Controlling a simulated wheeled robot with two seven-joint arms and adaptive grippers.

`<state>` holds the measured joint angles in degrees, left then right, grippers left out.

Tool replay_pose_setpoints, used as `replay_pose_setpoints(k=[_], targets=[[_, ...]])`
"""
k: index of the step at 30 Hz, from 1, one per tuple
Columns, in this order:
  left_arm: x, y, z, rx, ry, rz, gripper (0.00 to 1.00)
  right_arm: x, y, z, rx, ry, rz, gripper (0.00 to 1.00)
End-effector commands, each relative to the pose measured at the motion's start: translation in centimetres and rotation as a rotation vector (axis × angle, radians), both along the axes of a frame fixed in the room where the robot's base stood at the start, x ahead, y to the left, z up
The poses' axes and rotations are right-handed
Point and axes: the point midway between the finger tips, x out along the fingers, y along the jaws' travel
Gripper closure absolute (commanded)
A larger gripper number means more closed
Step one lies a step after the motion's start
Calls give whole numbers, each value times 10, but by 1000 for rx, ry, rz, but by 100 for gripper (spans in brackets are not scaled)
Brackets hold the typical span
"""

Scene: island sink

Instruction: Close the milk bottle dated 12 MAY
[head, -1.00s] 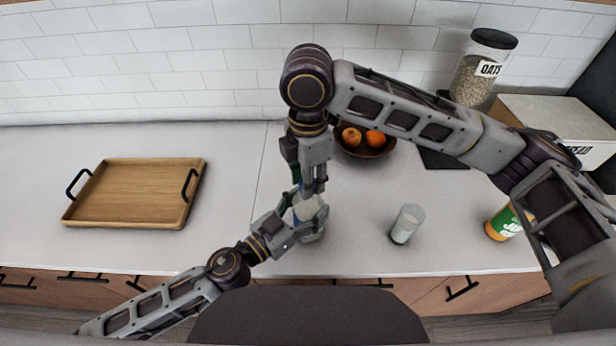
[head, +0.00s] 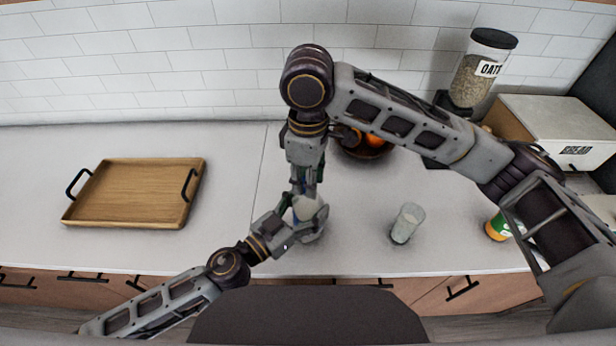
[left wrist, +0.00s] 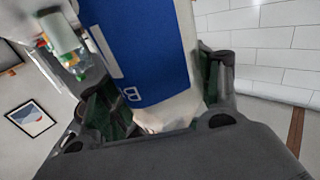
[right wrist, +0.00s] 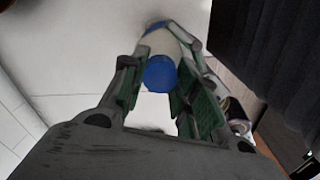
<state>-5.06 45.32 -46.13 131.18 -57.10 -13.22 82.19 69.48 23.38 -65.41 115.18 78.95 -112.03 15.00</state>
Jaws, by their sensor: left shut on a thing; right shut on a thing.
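The milk bottle (head: 309,209), white with a blue label (left wrist: 150,50), stands upright on the counter. My left gripper (head: 303,218) is shut on the side of its body; in the left wrist view its fingers flank the bottle. My right gripper (head: 307,186) points down over the bottle's top. In the right wrist view its fingers are shut on the round blue cap (right wrist: 160,73), with the white bottle directly beyond it. The cap is in line with the neck, but I cannot tell whether it is seated. No date is readable.
A glass of milk (head: 407,223) stands to the right, and a juice bottle (head: 497,226) farther right. A fruit bowl (head: 366,151), an oats jar (head: 480,68) and a bread box (head: 558,125) are behind. A wooden tray (head: 135,193) lies left, with clear counter between.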

Motion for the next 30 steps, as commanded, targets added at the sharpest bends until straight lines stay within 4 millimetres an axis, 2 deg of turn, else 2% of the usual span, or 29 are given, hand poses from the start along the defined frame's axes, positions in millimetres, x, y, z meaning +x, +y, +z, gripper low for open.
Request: replay_pose_setpoints(k=[23, 27, 28, 30], targets=[[-1, -1, 0, -1, 1, -3, 100, 1, 0, 0, 2, -1, -656, 99], [-1, -1, 0, -1, 1, -3, 100, 1, 0, 0, 1, -2, -655, 99], [-1, -1, 0, -1, 1, -3, 100, 1, 0, 0, 2, -1, -654, 69], [-1, -1, 0, -1, 1, -3, 100, 1, 0, 0, 1, -2, -654, 60]])
